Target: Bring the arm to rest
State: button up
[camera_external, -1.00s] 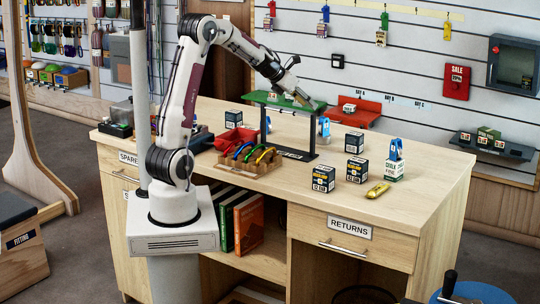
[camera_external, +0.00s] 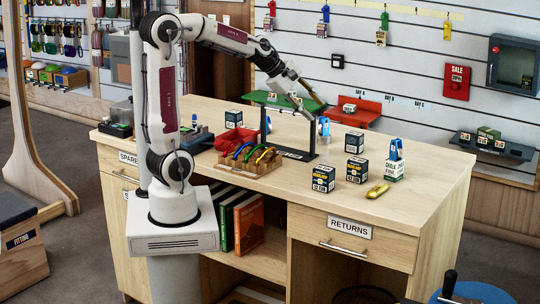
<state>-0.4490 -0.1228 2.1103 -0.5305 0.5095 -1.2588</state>
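My gripper (camera_external: 308,114) is at the end of my raised arm, above the back part of the wooden counter (camera_external: 420,195). It points down and to the right, close to the black stand (camera_external: 298,154) and in front of the green shelf (camera_external: 278,99). Its fingers are too small to tell whether they are open or shut. I see nothing clearly held in it.
Several dark boxes, such as one at the front (camera_external: 324,178), stand on the counter. The front right of the counter is clear.

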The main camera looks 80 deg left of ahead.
jog(key=s+d+f+m+g, duration=0.1)
jog(key=s+d+f+m, duration=0.1)
jog(key=s+d+m, duration=0.5)
jog(key=s+d+f+m+g, duration=0.1)
jog(key=s+d+m, duration=0.7)
jog(key=s+m, duration=0.8)
jog(key=shift+s+f+m+g+h, duration=0.3)
jog(key=shift+s+f+m+g, duration=0.1)
jog(key=shift+f+m, duration=0.15)
dwell(5.2)
